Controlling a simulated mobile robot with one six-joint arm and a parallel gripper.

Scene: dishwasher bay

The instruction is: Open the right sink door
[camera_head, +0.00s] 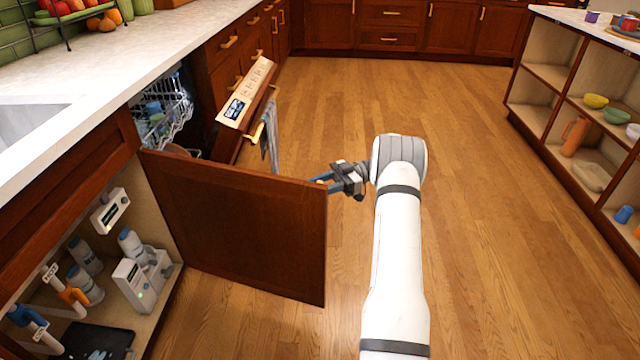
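The right sink door (235,225) is a dark reddish wood panel that stands swung wide out from the cabinet, hinged beside the dishwasher. I see its inner face; its outer face and any handle there are hidden. My gripper (327,181) is at the upper corner of the door's free edge, with its blue-tipped fingers pointing left toward the door. The fingers are partly behind the door's edge, so whether they touch it or hold anything is unclear.
The open sink cabinet (168,275) holds several grey-white devices. The dishwasher door (246,92) hangs partly open behind the sink door, with a towel (270,135) on its handle. A shelf unit (525,105) stands at right. The wooden floor (480,240) between is clear.

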